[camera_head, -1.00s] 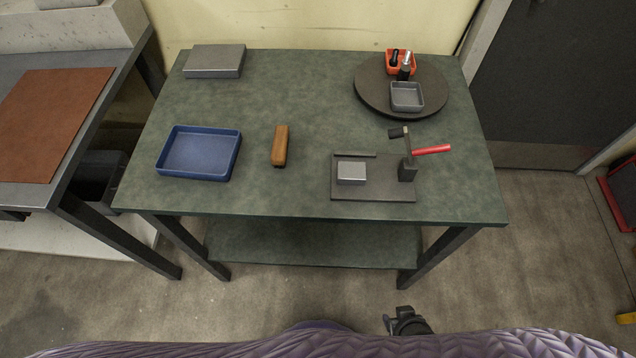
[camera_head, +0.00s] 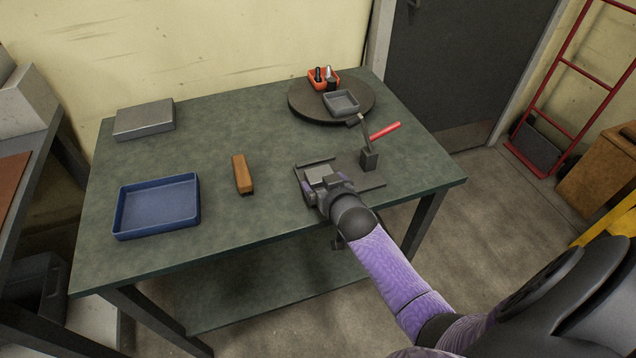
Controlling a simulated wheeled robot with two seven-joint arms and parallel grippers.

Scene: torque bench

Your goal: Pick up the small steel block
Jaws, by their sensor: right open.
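The small steel block (camera_head: 319,173) sits on the dark base plate of the clamp fixture (camera_head: 369,182) near the front right of the green bench. My right gripper (camera_head: 322,184) is at the block, its open jaws over or around the block's near side. Part of the block is hidden behind the gripper, and I cannot tell whether the fingers touch it. My left gripper is not in view.
A red-handled lever (camera_head: 384,131) stands just right of the block. A blue tray (camera_head: 157,236), a wooden-handled piece (camera_head: 242,174) and a grey slab (camera_head: 144,120) lie to the left. A round turntable (camera_head: 300,103) with small bins is behind.

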